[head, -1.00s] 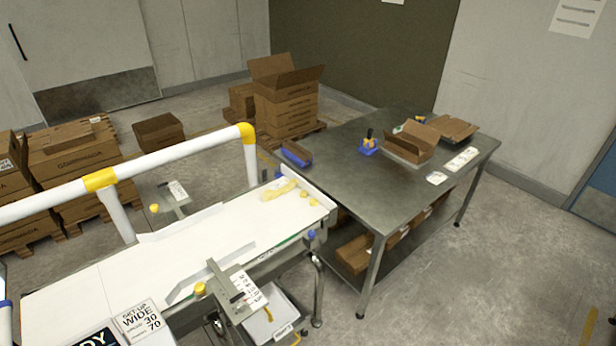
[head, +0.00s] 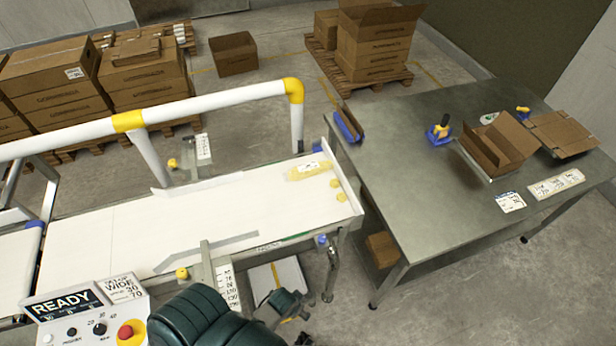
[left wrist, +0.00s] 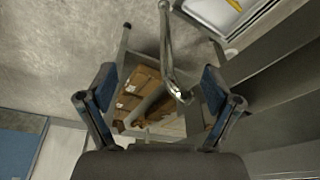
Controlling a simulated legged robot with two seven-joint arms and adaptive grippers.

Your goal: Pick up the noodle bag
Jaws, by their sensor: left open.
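The noodle bag (head: 304,173), a yellow bag with a white label, lies on the far right end of the white belt (head: 215,205) in the head view. My left gripper (head: 296,308) is low at the bottom centre, in front of the belt and well short of the bag. The left wrist view shows its two fingers spread, with nothing between them (left wrist: 157,92). The bag is not in the left wrist view. My right gripper is in neither view.
A white guard rail (head: 210,103) runs behind the belt. A steel table (head: 420,190) with an open carton (head: 495,145) stands right. A control panel (head: 85,320) is at lower left.

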